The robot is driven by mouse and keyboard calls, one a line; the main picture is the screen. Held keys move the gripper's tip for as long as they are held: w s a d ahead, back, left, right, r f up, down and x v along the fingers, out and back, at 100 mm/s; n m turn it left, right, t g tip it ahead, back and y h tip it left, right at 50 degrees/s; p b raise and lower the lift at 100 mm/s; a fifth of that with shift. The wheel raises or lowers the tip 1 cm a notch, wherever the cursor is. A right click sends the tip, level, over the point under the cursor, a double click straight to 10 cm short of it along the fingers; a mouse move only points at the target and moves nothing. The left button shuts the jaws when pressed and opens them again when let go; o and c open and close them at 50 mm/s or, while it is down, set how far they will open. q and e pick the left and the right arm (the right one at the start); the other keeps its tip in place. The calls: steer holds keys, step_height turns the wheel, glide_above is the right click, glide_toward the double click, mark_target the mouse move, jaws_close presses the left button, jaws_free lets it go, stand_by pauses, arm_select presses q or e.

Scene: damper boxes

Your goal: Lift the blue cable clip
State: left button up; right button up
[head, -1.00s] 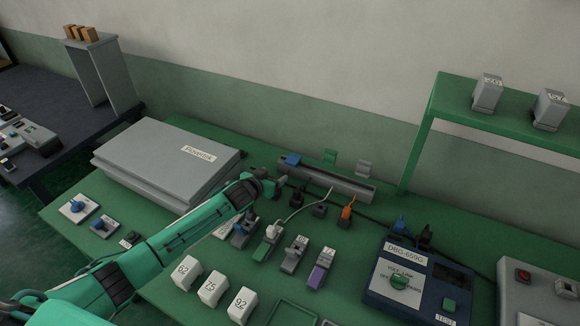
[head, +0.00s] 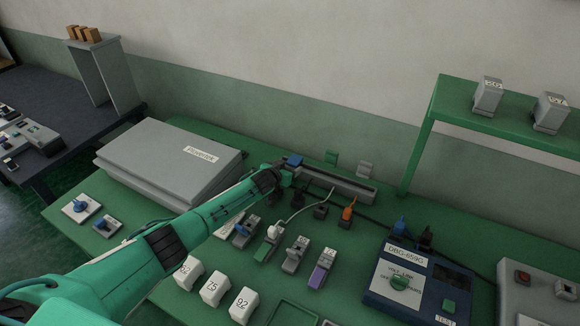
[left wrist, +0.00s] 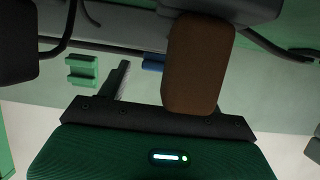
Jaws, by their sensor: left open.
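The blue cable clip (head: 293,160) sits at the left end of a long grey rail (head: 345,188) near the back of the green table. In the left wrist view a bit of blue (left wrist: 153,62), likely the same clip, shows beside a brown finger pad that may hide part of it. My left gripper (head: 284,174) is open, just in front of the clip in the head view. I cannot tell whether it touches the clip. My right gripper is not in view.
A green clip (head: 330,157) and a grey clip (head: 364,168) stand behind the rail. Black and orange plugs with cables lie in front of it. A big grey binder-like box (head: 165,160) is to the left, and a blue tester (head: 420,285) is to the right.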

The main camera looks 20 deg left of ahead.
mark_target(295, 162)
arm_select(q)
steer(key=shift+x, duration=1.15)
steer(key=c, duration=1)
